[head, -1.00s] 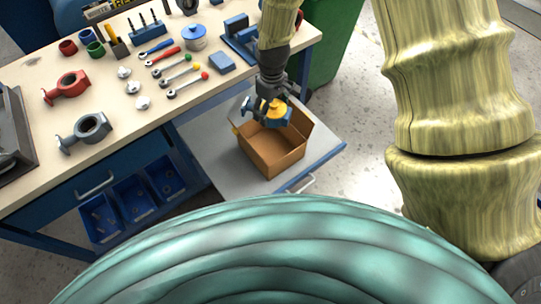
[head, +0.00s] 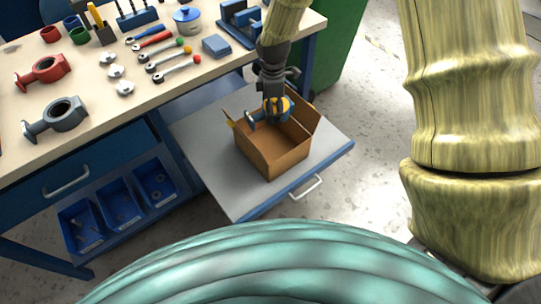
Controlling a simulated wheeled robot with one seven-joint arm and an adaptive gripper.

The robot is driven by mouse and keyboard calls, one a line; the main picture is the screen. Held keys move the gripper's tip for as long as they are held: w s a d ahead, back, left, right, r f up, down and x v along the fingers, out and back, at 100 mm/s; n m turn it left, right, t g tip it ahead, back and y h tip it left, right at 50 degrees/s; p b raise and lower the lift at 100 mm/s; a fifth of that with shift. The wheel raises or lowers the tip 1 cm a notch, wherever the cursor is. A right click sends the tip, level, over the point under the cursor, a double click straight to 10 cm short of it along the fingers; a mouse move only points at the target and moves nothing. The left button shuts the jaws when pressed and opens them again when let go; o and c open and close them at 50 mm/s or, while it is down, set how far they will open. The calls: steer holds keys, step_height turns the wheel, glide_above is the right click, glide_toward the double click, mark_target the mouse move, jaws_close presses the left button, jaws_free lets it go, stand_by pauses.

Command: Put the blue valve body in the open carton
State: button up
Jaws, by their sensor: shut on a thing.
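The open carton (head: 282,158) is a brown cardboard box with its flaps spread, standing on a grey pull-out shelf (head: 205,160) below the workbench. My gripper (head: 272,98) reaches down over the back part of the carton. It is shut on the blue valve body (head: 256,119), which has a yellow part (head: 285,105) on it. The valve body is at the carton's opening, near its back left edge. Whether it touches the carton cannot be told. The fingertips are partly hidden by the valve.
The workbench (head: 95,105) carries a red valve body (head: 43,73), a grey valve body (head: 57,119), ratchets, a blue block (head: 216,46) and a blue-lidded pot (head: 187,20). A green bin (head: 340,45) stands behind the shelf.

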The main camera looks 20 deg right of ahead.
mark_target(273, 147)
steer(key=shift+n, duration=0.7)
steer(key=f+b, duration=0.1)
steer(key=f, duration=0.5)
steer(key=f+b, duration=0.1)
steer(key=f, duration=0.6)
steer(key=f+b, duration=0.2)
steer(key=f, duration=0.4)
steer(key=shift+w+d+f, duration=0.25)
steer(key=shift+w, duration=0.1)
steer(key=shift+f, duration=0.1)
steer(key=o, duration=1.5)
steer(key=shift+c, duration=0.2)
step_height(273, 147, up, 12)
steer(key=p, duration=0.1)
steer(key=shift+p, duration=0.4)
